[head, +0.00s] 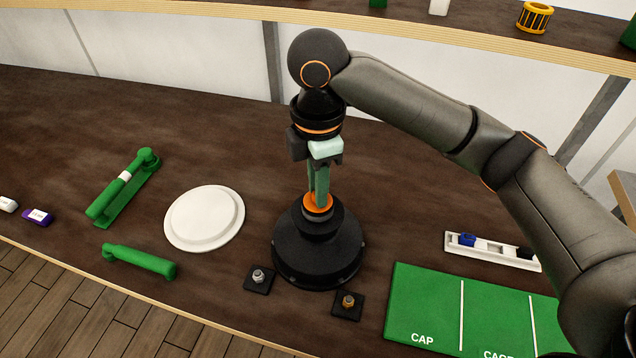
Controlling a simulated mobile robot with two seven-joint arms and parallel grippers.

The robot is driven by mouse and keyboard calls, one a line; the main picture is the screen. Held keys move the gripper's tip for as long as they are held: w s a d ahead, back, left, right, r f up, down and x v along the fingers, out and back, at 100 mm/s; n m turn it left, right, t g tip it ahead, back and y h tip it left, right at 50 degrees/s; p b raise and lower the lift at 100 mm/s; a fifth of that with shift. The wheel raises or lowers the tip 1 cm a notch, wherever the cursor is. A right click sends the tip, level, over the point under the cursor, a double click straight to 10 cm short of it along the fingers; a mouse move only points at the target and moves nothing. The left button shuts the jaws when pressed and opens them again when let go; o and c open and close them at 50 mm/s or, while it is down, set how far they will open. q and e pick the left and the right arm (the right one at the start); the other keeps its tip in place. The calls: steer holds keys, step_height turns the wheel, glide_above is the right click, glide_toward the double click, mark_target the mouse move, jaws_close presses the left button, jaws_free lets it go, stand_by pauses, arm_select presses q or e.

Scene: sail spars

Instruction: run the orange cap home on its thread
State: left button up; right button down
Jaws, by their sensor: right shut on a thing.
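The orange cap (318,206) sits on top of a black conical stand (318,250) at the middle of the table. My right gripper (318,194) points straight down from above, its fingers shut on the cap. The fingers hide part of the cap, and the thread under it cannot be seen. My left gripper is not in view.
Two small black plates with a silver bolt (258,276) and a brass bolt (348,300) lie before the stand. A white round plate (204,218) and green tools (140,261) lie left. A labelled green mat (425,306) and white tray (490,249) lie right.

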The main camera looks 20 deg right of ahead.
steer(key=m, duration=0.4)
steer(key=shift+m, duration=0.3)
steer(key=m, duration=0.6)
steer(key=c, duration=1.2)
jaws_free()
steer(key=shift+m, duration=1)
steer(key=o, duration=0.5)
step_height(320, 180, up, 12)
steer(key=shift+r, duration=0.2)
steer(key=shift+s, duration=0.1)
